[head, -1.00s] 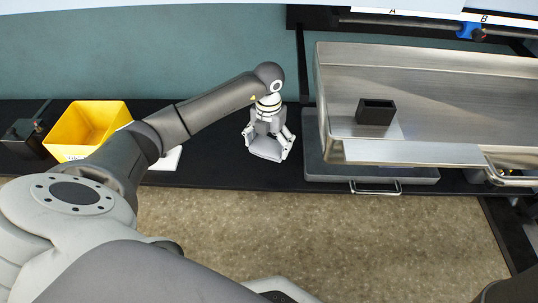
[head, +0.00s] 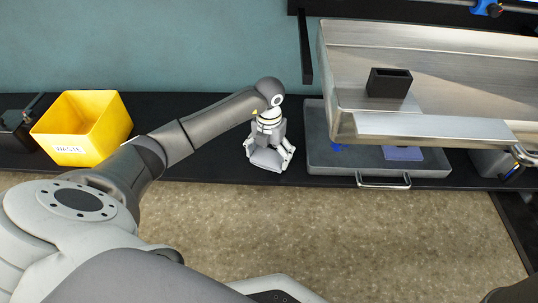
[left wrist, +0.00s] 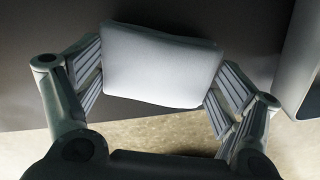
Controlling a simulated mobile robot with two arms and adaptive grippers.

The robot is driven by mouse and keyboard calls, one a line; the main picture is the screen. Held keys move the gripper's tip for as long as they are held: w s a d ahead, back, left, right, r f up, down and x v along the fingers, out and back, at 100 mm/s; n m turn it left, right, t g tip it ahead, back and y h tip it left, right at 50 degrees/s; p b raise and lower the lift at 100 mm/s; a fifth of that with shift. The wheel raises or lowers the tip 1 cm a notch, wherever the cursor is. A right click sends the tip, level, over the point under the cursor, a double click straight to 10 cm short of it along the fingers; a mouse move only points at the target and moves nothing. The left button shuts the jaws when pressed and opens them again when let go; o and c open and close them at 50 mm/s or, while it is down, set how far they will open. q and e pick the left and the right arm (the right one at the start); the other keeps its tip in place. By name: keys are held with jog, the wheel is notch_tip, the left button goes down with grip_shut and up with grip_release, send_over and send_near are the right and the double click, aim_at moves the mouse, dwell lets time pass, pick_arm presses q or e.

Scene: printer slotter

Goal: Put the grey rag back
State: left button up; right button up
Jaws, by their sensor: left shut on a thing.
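The grey rag (head: 266,159) is a small pillow-shaped pad between the fingers of my left gripper (head: 270,157), at the black bench just left of the grey tray. In the left wrist view the rag (left wrist: 162,66) fills the space between the two ribbed fingers, which press on its left and right ends. My left gripper (left wrist: 162,80) is shut on it. Whether the rag touches the bench surface is hard to tell. My right gripper is not in view.
A grey tray (head: 325,169) with a front handle (head: 384,184) lies right of the gripper, partly under a raised metal tray (head: 450,70) holding a black box (head: 388,84). A yellow bin (head: 85,128) stands at left. The bench (head: 215,165) between is mostly clear.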

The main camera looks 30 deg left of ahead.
aim_at(269, 156)
pick_arm(q)
jog(key=shift+f, duration=0.1)
jog(key=o, duration=0.8)
jog(key=shift+c, duration=0.2)
notch_tip(269, 156, up, 12)
jog(key=p, duration=0.9)
